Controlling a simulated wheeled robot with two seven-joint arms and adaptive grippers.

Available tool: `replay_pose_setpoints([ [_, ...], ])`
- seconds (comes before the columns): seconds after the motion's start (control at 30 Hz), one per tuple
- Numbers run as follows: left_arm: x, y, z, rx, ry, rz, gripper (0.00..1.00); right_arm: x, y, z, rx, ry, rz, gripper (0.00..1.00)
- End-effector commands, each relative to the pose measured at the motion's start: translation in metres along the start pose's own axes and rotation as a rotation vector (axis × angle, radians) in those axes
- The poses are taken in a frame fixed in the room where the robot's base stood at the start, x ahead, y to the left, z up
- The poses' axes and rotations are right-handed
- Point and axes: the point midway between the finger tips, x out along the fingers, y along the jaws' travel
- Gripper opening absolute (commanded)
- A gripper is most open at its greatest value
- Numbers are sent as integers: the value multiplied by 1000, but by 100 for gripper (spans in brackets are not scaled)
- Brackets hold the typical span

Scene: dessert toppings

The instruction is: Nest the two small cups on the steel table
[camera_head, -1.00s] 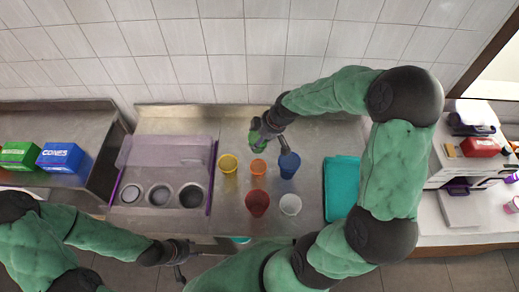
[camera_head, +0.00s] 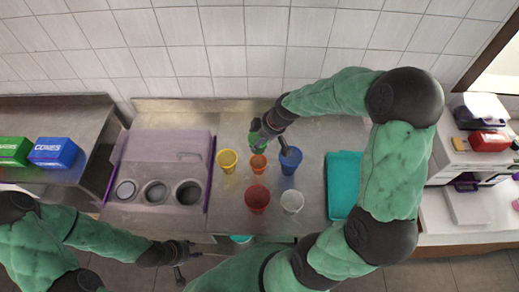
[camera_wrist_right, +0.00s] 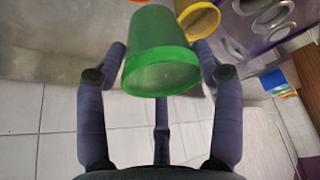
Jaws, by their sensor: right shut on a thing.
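My right gripper (camera_head: 257,134) is shut on a small green cup (camera_wrist_right: 160,58), which also shows in the head view (camera_head: 254,140). It holds the cup just behind the small orange cup (camera_head: 258,164), nearer the wall. The orange cup stands on the steel table (camera_head: 225,220), and its rim looks clear of the green cup. Only a sliver of orange shows at the top of the wrist view. My left gripper (camera_head: 190,265) hangs empty in front of the table's front edge, its fingers apart.
A yellow cup (camera_head: 227,161), a blue cup (camera_head: 291,160), a red cup (camera_head: 257,198) and a white cup (camera_head: 292,201) stand close around the orange one. A topping bin unit (camera_head: 160,145) is at left.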

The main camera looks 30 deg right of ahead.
Motion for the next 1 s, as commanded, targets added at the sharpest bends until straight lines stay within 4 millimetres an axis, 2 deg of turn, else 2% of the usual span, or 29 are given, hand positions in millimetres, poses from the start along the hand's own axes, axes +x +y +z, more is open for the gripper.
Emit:
replay_pose_setpoints([
  [0.03,12,-4,0,0,0,0,40,11,0,5,0,0,0,49],
  [0.1,20,-7,-1,0,0,0,40,19,-1,9,0,0,0,49],
  [0.4,45,-16,-2,0,0,0,40,44,-2,19,0,0,0,49],
  [1.0,57,-20,-2,0,0,0,40,60,-2,27,1,0,-1,49],
])
